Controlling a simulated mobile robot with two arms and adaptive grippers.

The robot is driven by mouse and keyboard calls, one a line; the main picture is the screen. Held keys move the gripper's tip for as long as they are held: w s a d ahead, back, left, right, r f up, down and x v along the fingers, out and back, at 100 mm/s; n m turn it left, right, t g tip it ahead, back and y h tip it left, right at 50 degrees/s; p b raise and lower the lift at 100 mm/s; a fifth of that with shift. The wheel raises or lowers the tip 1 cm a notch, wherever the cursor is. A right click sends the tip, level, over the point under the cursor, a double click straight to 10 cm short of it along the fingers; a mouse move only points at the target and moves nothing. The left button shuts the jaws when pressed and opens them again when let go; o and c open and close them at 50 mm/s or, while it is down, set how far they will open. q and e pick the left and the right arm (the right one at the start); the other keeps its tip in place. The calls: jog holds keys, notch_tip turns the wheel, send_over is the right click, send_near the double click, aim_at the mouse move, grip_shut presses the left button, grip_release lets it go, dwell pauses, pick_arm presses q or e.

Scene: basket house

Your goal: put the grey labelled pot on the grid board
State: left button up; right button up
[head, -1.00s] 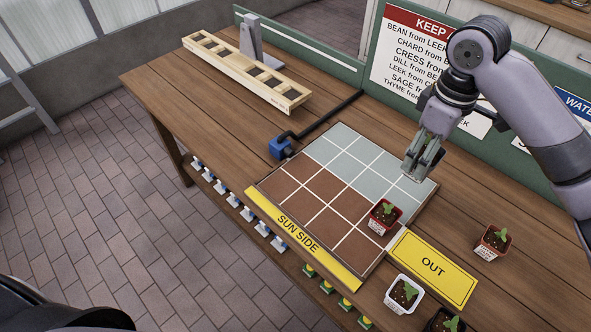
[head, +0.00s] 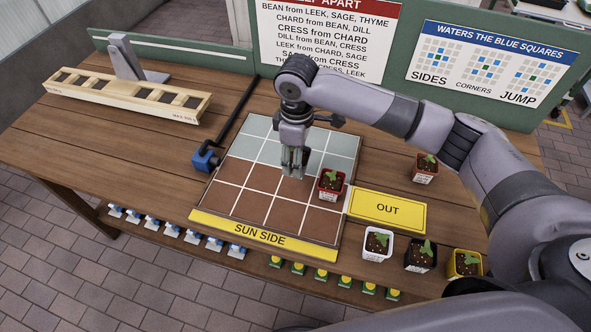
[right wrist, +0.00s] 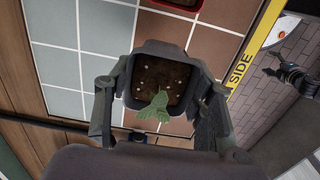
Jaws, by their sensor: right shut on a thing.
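The grey pot (right wrist: 165,52) with dark soil and a green seedling shows in the right wrist view. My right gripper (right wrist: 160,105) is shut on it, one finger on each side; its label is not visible. In the head view my right gripper (head: 294,168) points down over the middle of the grid board (head: 265,208), and it mostly hides the pot. I cannot tell the gap below the pot. The board has brown squares in front and pale grey-blue squares behind.
A red pot (head: 331,187) stands on the board's right part, close to my right gripper. A yellow OUT card (head: 387,210) lies right of the board. White (head: 377,244), black (head: 420,256) and yellow (head: 465,263) pots stand front right. A blue block (head: 206,160) touches the left side.

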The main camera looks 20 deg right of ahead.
notch_tip(320, 180, down, 2)
jog(key=shift+f, duration=0.25)
notch_tip(320, 180, down, 4)
jog(key=shift+r, duration=0.1)
pick_arm(q)
jog(key=shift+a+r, duration=0.3)
jog(key=shift+d, duration=0.15)
pick_arm(e)
jog(key=o, duration=1.7)
jog(key=shift+f, duration=0.2)
jog(key=shift+c, duration=0.2)
jog(key=shift+r, duration=0.1)
pick_arm(q)
jog(key=shift+f+b, duration=0.6)
jog(key=shift+f, duration=0.2)
pick_arm(e)
notch_tip(320, 180, up, 12)
jog(key=shift+r, duration=0.1)
